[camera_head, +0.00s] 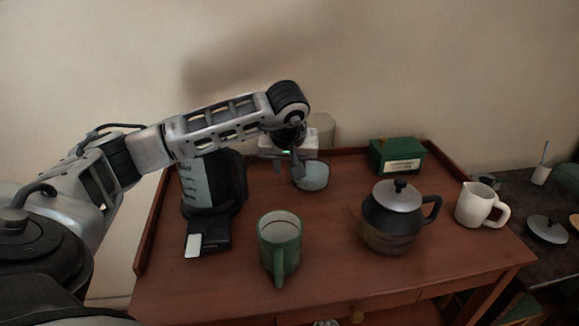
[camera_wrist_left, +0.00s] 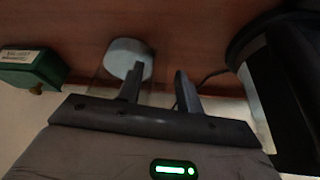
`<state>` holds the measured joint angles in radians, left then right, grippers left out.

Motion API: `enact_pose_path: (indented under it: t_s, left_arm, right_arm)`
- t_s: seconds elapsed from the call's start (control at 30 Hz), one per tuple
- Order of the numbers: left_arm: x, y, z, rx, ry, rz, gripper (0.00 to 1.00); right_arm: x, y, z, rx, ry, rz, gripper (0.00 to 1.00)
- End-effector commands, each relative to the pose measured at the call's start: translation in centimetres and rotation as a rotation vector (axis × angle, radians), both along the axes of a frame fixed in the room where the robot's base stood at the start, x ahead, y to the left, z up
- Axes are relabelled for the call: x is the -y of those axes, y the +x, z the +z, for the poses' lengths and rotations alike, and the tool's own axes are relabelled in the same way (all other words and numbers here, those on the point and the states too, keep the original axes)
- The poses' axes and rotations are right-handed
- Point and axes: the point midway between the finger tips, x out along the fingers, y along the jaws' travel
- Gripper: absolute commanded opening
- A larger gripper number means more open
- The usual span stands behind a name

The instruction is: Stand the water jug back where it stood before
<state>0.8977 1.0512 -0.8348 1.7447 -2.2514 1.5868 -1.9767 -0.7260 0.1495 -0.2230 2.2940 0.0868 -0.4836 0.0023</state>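A small clear vessel with a pale blue round surface (camera_head: 313,177) stands at the back middle of the wooden table; it seems to be the water jug. It also shows in the left wrist view (camera_wrist_left: 126,58), its clear wall partly behind one finger. My left gripper (camera_head: 297,168) reaches down from above right beside it. In the wrist view my left gripper (camera_wrist_left: 157,88) has its fingers apart, with nothing clearly held between them. Whether a finger touches the vessel, and where its handle is, I cannot tell. My right gripper is not in view.
A black coffee machine (camera_head: 230,180) stands left of the vessel. A green mug (camera_head: 280,242), a dark kettle (camera_head: 390,222) and a white pitcher (camera_head: 474,204) stand in front and to the right. A green box (camera_head: 397,152) is at the back.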

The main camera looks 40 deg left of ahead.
Motion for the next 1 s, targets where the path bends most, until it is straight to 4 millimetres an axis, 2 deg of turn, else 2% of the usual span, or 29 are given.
enact_pose_path:
  t_s: [0.3,0.5,0.67,1.0]
  left_arm:
    - [1.6,-2.1,6.4,0.007,0.001,-0.003,0.36]
    - [2.4,-3.2,9.2,0.003,0.000,-0.001,0.36]
    - [2.7,-3.5,10.2,0.002,0.000,0.000,0.36]
    - [2.8,-3.6,10.2,0.001,0.000,0.000,0.36]
  right_arm:
    - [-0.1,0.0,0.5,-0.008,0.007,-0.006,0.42]
    - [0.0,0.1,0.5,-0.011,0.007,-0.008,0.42]
    - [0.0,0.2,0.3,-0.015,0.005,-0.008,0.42]
    - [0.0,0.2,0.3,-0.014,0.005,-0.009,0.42]
